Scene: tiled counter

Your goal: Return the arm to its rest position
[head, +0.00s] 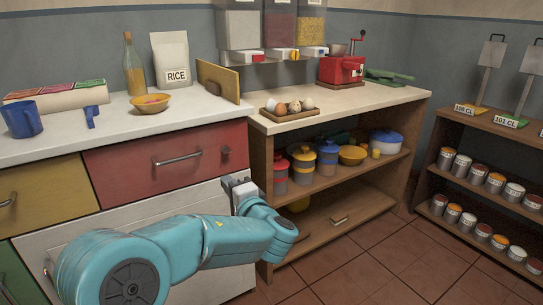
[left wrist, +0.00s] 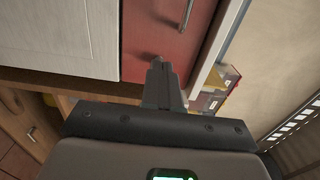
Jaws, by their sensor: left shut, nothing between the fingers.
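My left arm (head: 190,245) is teal and reaches in from the lower left in the head view. Its left gripper (head: 240,185) is small and partly hidden behind the wrist, in front of the cabinet fronts and below the counter edge. In the left wrist view the left gripper (left wrist: 158,64) has its dark fingers together, with nothing between them. They point toward a red drawer front (left wrist: 165,28). I cannot tell the exact gap to it. My right gripper is in neither view.
A red drawer (head: 155,160) with a bar handle is closed above a white front (head: 120,220). An open shelf unit (head: 262,160) with jars and bowls stands right of the arm. Eggs (head: 290,106) lie on a tray on top.

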